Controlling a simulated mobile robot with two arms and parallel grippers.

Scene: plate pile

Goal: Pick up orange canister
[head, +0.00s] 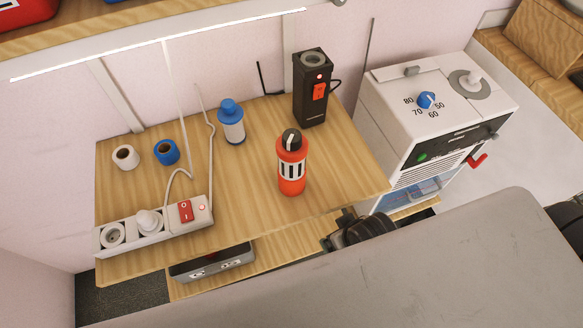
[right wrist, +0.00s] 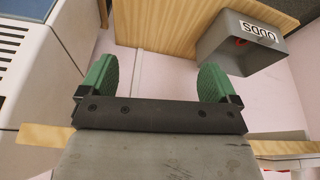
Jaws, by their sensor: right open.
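The orange canister (head: 291,172) stands upright on the wooden table (head: 240,180), near its front edge. It has a black cap and a white band with dark marks. My right gripper shows in the right wrist view (right wrist: 156,80), its two green fingers wide apart with nothing between them. In the head view only a dark part at the table's front right edge may belong to it; its fingers are hidden there. The canister is not in the right wrist view. My left gripper is not in view.
A blue-capped canister (head: 231,121), a black box with a red switch (head: 313,88), two tape rolls and a power strip (head: 150,229) stand on the table. A white machine (head: 432,120) stands to the right. A grey box (head: 213,264) sits on the lower shelf.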

